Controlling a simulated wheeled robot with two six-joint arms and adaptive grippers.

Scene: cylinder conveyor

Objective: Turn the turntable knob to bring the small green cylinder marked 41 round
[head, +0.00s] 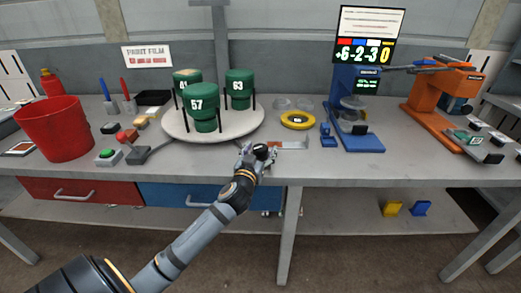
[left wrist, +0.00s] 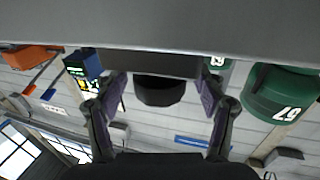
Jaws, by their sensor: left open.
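The white turntable (head: 178,127) carries three green cylinders held by black pegs. The one marked 41 (head: 183,78) is at the back left, partly hidden behind the one marked 57 (head: 205,105) at the front. The one marked 63 (head: 240,86) is at the back right; 57 also shows in the left wrist view (left wrist: 280,95). The black knob (head: 262,151) is at the table's front edge, right of the turntable. My left gripper (head: 256,155) is open at the knob; in the left wrist view the knob (left wrist: 159,92) lies between the spread fingers. I cannot tell whether they touch it.
A red bin (head: 55,130) and push buttons (head: 108,157) stand left. A yellow ring (head: 297,120), a blue press (head: 357,110) and an orange machine (head: 440,100) stand right. Red (head: 85,190) and blue (head: 185,197) drawers hang below the table.

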